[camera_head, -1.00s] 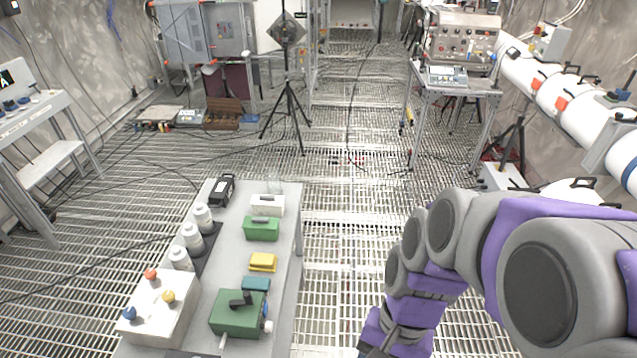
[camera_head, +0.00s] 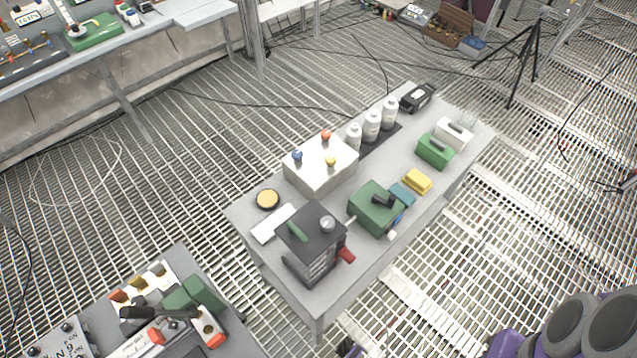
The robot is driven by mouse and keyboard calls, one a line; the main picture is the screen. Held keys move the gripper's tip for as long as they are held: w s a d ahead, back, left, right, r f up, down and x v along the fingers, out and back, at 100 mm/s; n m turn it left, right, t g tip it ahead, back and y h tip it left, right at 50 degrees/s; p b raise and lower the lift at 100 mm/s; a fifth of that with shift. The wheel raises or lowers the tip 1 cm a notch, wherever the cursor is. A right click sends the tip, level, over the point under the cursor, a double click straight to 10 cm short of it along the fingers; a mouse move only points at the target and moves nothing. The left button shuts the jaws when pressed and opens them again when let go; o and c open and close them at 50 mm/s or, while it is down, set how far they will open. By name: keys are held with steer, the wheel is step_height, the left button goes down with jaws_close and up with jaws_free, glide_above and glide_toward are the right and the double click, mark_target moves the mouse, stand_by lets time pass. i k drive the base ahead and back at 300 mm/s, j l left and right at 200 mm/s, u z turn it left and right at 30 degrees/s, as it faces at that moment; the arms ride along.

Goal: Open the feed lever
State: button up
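No label for a feed lever is readable, so I cannot tell which part it is. Lever-like parts show in two places. A green box (camera_head: 371,214) with a short black handle (camera_head: 382,201) on top sits on the grey table in the middle. At the lower left, a panel carries a long black lever (camera_head: 158,313) beside green blocks (camera_head: 192,295) and a white part with orange ends (camera_head: 207,328). Part of my purple and grey arm shows at the lower right corner. My gripper is out of view.
The grey table (camera_head: 262,237) also holds a dark box (camera_head: 309,245) with a red knob, a white box (camera_head: 322,166) with coloured knobs, and several white canisters (camera_head: 372,126). A bench (camera_head: 150,50) stands upper left. Open grating lies around; cables cross it.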

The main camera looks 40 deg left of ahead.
mark_target(293, 230)
steer(key=u, duration=0.45)
steer(key=l+u, duration=0.15)
steer(key=u, duration=0.8)
steer(key=l+u, duration=0.1)
steer(key=u, duration=0.35)
steer(key=l+u, duration=0.1)
steer(key=u, duration=0.35)
steer(key=l, duration=0.65)
